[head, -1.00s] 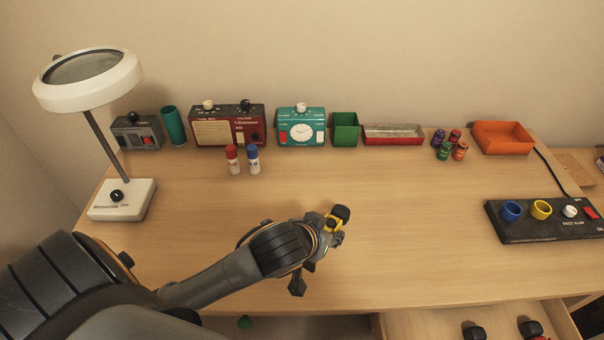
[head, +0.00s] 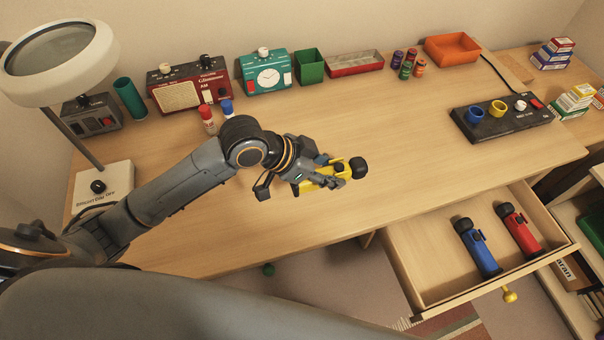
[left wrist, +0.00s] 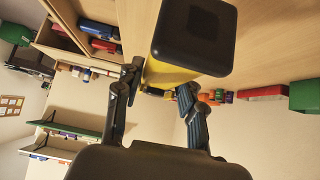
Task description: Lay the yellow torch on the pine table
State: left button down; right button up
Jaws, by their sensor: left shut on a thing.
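The yellow torch (head: 322,179) with a black head is held in my left gripper (head: 331,177), above the pine table (head: 420,166). The torch lies roughly level, with its black head to the right in the head view. Whether it touches the table top I cannot tell. In the left wrist view my left gripper (left wrist: 160,86) has its two fingers on either side of the torch (left wrist: 165,74), whose black end is large and close to the camera. My fingers partly hide the yellow body. My right gripper is not in view.
An open drawer (head: 400,243) at the table's front right holds a blue torch (head: 478,248) and a red torch (head: 519,230). A black switch panel (head: 478,124) stands right. The middle right is clear.

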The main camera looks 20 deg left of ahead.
pick_arm(q)
jog(key=a+f, duration=0.1)
jog(key=a, duration=0.1)
jog(key=a+f, duration=0.1)
jog(key=f, duration=0.1)
jog(key=a+f, duration=0.2)
jog(key=shift+w+a+f, duration=0.1)
jog(key=shift+w+a, duration=0.15)
jog(key=shift+a, duration=0.05)
jog(key=shift+a+f, duration=0.4)
jog(key=shift+f, duration=0.1)
jog(key=f, duration=0.3)
jog(key=shift+a+f, duration=0.1)
jog(key=shift+a, duration=0.15)
jog(key=shift+f, duration=0.2)
jog(key=shift+w, duration=0.1)
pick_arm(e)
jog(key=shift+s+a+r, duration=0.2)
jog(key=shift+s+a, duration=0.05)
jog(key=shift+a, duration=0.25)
pick_arm(q)
jog(key=shift+f, duration=0.2)
jog(key=c, duration=0.8)
grip_release()
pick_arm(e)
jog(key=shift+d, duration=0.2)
